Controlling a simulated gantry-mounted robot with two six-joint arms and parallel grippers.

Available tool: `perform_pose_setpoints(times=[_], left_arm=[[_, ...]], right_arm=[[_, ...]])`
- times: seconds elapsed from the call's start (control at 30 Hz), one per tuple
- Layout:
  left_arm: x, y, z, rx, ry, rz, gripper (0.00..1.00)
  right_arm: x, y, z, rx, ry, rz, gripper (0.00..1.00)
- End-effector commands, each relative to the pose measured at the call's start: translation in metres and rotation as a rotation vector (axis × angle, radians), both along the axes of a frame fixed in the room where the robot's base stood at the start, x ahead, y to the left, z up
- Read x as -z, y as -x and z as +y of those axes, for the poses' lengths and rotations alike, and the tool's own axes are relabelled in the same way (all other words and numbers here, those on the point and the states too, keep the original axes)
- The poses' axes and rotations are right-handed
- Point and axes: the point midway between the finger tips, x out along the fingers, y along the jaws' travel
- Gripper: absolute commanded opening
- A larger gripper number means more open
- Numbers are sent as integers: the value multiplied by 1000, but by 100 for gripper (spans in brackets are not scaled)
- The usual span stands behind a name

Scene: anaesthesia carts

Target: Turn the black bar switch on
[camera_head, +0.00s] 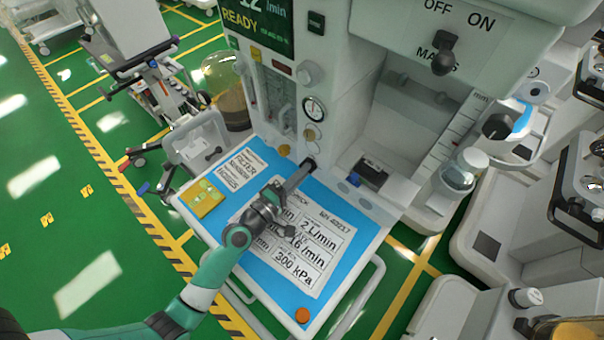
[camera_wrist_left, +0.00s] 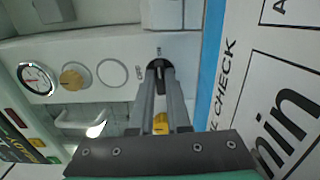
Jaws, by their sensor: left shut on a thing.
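In the wrist view, a small black switch (camera_wrist_left: 159,64) sits on the machine's white front panel, with small OFF and ON lettering beside it. My left gripper (camera_wrist_left: 160,75) has its fingertips shut on this switch, hiding much of it. In the head view, my left gripper (camera_head: 305,168) reaches over the blue work surface to the lower front panel, and the switch is mostly hidden there by the fingers. A larger black handle (camera_head: 444,54) under OFF and ON, marked MAINS, is high on the right; nothing touches it. My right gripper is not in view.
A pressure gauge (camera_head: 314,107) and several knobs are on the panel just above the gripper.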

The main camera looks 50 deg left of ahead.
Motion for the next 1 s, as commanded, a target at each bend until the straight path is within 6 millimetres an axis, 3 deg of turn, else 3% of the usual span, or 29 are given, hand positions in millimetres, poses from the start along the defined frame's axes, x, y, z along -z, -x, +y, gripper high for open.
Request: perform_pose_setpoints(times=[0.63, 0.67, 0.8, 1.0], left_arm=[[0, 0, 0, 0, -61, 5, 0], [0, 0, 0, 0, -61, 5, 17], [0, 0, 0, 0, -60, 5, 42], [0, 0, 0, 0, -59, 5, 45]], right_arm=[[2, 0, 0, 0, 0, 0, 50], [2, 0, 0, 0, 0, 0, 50], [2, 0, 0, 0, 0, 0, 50], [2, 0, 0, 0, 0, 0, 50]])
